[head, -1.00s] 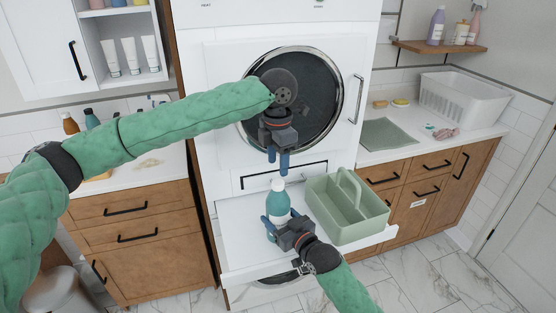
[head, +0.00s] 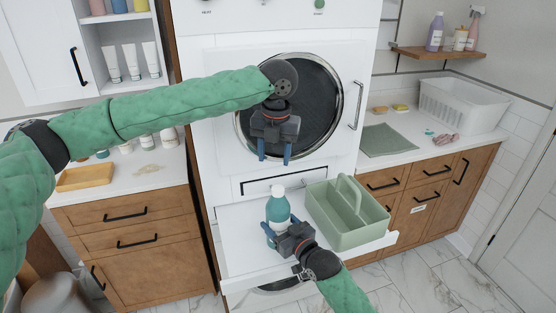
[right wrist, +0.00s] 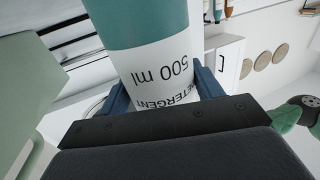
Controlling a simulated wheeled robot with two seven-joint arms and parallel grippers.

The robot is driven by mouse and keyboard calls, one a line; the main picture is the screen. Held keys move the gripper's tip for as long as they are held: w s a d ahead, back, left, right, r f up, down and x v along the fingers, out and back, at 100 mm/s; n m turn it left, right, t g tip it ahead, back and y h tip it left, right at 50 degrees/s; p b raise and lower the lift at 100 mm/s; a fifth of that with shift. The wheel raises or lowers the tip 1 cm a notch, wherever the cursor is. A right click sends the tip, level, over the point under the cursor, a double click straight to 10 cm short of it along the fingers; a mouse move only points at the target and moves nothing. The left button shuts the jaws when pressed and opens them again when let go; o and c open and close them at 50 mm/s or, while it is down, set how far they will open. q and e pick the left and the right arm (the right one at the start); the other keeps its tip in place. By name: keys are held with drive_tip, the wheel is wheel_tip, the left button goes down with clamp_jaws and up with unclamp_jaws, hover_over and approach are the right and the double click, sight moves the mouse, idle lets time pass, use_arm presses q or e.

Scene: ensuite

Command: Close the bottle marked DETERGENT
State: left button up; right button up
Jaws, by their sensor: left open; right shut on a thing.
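The detergent bottle (head: 278,206), teal with a white top (head: 278,191), stands upright on the pulled-out white shelf (head: 240,250). In the right wrist view its white label (right wrist: 165,75) reads "500 ml" and DETERGENT, upside down. My right gripper (head: 279,233) is shut around the bottle's lower part, with a blue finger on each side. My left gripper (head: 274,155) hangs above the bottle, pointing down, open and empty, clear of the white top. I cannot tell whether the white top is a seated cap; the wrist view cuts it off.
A green caddy (head: 348,225) with a handle stands close right of the bottle on the shelf. The dryer door (head: 300,110) is behind my left gripper. Counters flank the machine; the right one holds a green cloth (head: 388,140) and a white basket (head: 462,103).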

use_arm(q)
drive_tip(key=n, duration=1.1)
drive_tip(key=shift+s+f, duration=0.2)
drive_tip(key=shift+f, duration=0.2)
drive_tip(key=n, duration=0.4)
drive_tip(key=shift+s+d+f, duration=0.1)
drive_tip(key=shift+f, duration=0.05)
drive_tip(key=n, duration=0.6)
drive_tip(key=shift+d+f, duration=0.1)
drive_tip(key=n, duration=0.5)
drive_tip(key=shift+s+d+n+g, duration=0.1)
drive_tip(key=shift+s+n+g, duration=0.05)
drive_tip(key=shift+n+g, duration=0.15)
drive_tip(key=n, duration=0.5)
drive_tip(key=shift+d+n+h, duration=0.1)
drive_tip(key=shift+n+h, duration=0.2)
drive_tip(key=n, duration=0.5)
drive_tip(key=shift+n, duration=0.3)
drive_tip(key=n, duration=0.4)
